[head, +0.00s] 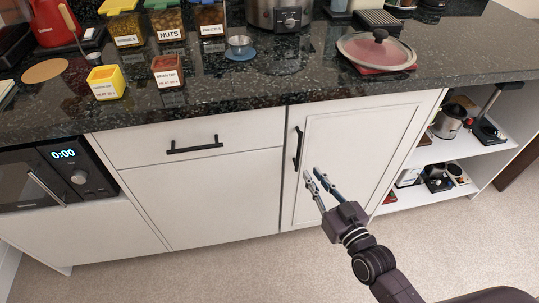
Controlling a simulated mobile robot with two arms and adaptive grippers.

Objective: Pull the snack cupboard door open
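The snack cupboard door (356,150) appears to be the white panelled door under the counter, right of the drawer. It looks shut. Its black vertical bar handle (298,148) sits near the door's upper left edge. My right gripper (312,172) reaches up from the lower right, in front of the door. Its two fingers are apart, with nothing seen between them. The fingertips are just below and to the right of the handle and do not appear to be around it. My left gripper is not in the view.
A drawer (190,138) with a black handle is left of the door, and a microwave (50,175) is further left. Open shelves (452,148) with appliances are at the right. The dark countertop (215,85) holds jars, small boxes, a cooker and a lidded pan. The floor in front is clear.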

